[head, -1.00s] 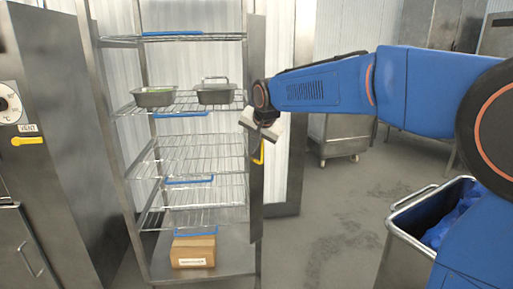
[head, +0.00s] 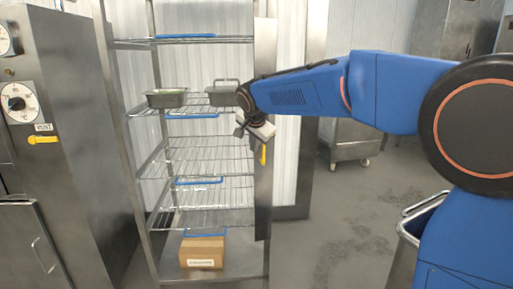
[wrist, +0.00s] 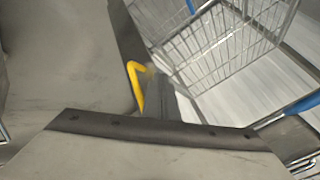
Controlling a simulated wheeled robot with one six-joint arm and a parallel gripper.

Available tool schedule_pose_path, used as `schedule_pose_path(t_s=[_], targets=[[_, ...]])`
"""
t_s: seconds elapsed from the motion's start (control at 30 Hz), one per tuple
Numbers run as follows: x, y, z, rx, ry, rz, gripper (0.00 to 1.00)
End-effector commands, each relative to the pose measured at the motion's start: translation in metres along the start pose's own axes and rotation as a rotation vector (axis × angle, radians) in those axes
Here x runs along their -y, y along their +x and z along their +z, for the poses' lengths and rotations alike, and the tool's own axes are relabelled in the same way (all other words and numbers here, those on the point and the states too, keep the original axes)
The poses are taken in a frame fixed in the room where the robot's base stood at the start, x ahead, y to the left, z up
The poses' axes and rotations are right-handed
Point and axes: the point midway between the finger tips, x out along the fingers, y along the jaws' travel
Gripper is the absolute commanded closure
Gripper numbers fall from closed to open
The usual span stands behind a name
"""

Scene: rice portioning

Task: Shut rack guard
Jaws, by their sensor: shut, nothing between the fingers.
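The rack guard (head: 263,200) is a tall narrow metal panel at the right side of the wire-shelf rack (head: 210,265). It stands swung aside, nearly edge-on in the head view, and the rack front is open. Its yellow handle (head: 263,155) sits about halfway up. The handle also shows in the wrist view (wrist: 137,85), beside a broad grey metal face. My gripper (head: 241,130) is shut and empty, at the guard's upper middle, just above the handle in the head view. I cannot tell whether it touches the guard.
Metal pans (head: 166,98) stand on an upper shelf, one partly behind my arm. A cardboard box (head: 202,251) sits at the rack's bottom. A steel cabinet (head: 70,150) stands left. A bin (head: 405,250) is at lower right. Floor between rack and bin is clear.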

Motion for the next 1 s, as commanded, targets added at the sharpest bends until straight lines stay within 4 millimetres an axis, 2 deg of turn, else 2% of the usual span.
schedule_pose_path(t_s=[0.4, 1.0], targets=[[0.013, 0.009, -0.003, 0.001, -0.001, 0.000, 1.00], [0.015, 0.011, -0.004, 0.000, -0.002, 0.000, 1.00]])
